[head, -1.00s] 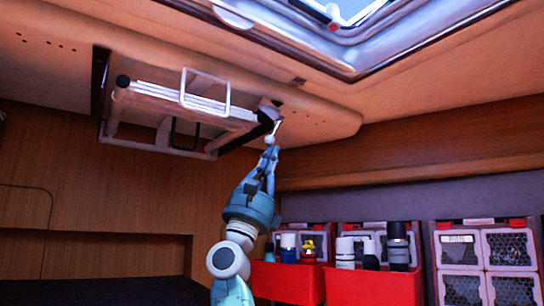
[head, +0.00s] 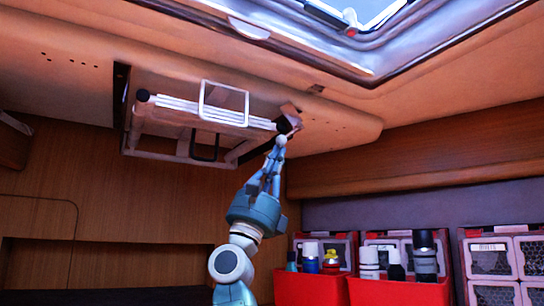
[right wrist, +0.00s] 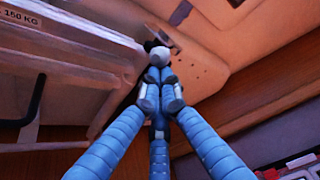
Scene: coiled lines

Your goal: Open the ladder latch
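The folded ladder (head: 190,154) hangs in a ceiling recess, with white rails and a black cap at its left end. The ladder latch (head: 291,111) is a pale piece at the ladder's right end, beside a dark end cap. A small pale ball-shaped knob (right wrist: 159,55) is at the latch. My right gripper (head: 280,146) reaches up from below, and its blue fingers converge on the knob. In the right wrist view the fingertips (right wrist: 160,78) are together at the knob and partly hide it. My left gripper is not in view.
A skylight frame (head: 300,50) lies overhead at the right. Red bins (head: 400,292) with bottles stand below right, beside mesh-fronted crates (head: 490,260). A wood-panelled wall (head: 100,180) is behind. The space below the ladder is open.

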